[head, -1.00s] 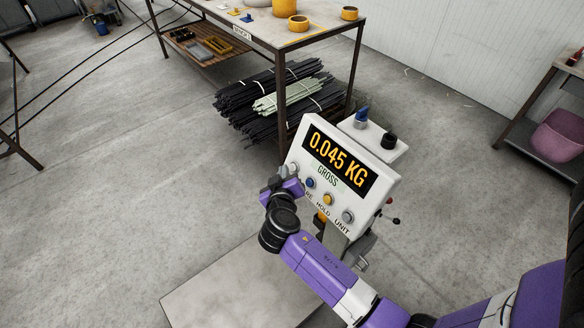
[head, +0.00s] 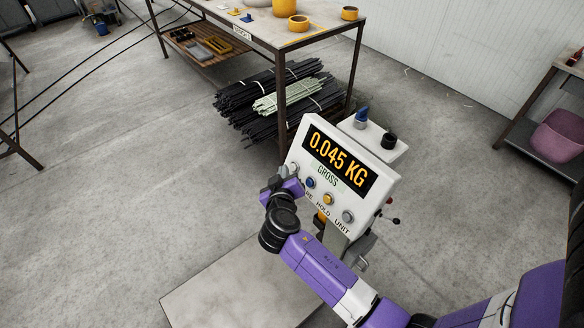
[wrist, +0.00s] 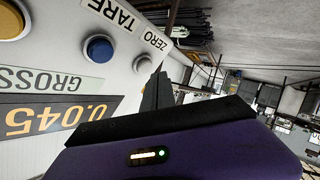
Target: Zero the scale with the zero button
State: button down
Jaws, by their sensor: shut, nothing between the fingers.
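The scale's white display box (head: 385,186) reads 0.045 KG, with GROSS below. The zero button (head: 293,168) is the grey-white one at the left end of the button row. It also shows in the wrist view (wrist: 142,63), beside the ZERO label (wrist: 154,40). My gripper (wrist: 158,90) is shut and empty, its fingertips right by the zero button; I cannot tell whether they touch it. In the head view my gripper (head: 284,184) covers the panel's lower left corner and part of the labels. The scale platform (head: 235,290) looks bare where it shows.
The blue tare button (wrist: 99,48) sits right next to the zero button. A yellow button (head: 328,199) and a grey unit button (head: 347,216) follow in the row. A workbench (head: 262,32) with rod bundles (head: 270,100) underneath stands behind. Open floor lies left.

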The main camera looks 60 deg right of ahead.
jog(key=shift+d, duration=0.1)
jog(key=shift+s+d+f, duration=0.1)
jog(key=shift+d+f, duration=0.05)
jog(key=shift+d, duration=0.15)
jog(key=shift+s+d+f+b, duration=0.15)
jog(key=shift+d+f+b, duration=0.1)
jog(key=shift+d+b, duration=0.25)
dwell(1.0)
jog(key=shift+a, duration=0.1)
jog(key=shift+w+a+r, duration=0.2)
jog(key=shift+a+r, duration=0.2)
jog(key=shift+a, duration=0.35)
jog(key=shift+w+a+r, duration=0.2)
jog(key=shift+a+r, duration=0.15)
jog(key=shift+a, duration=0.4)
jog(key=shift+w+a+r, duration=0.25)
jog(key=shift+a+r, duration=0.15)
jog(key=shift+a, duration=0.3)
jog(key=shift+w+a+r, duration=0.2)
jog(key=shift+a+r, duration=0.15)
jog(key=shift+a, duration=0.4)
jog(key=shift+w, duration=0.1)
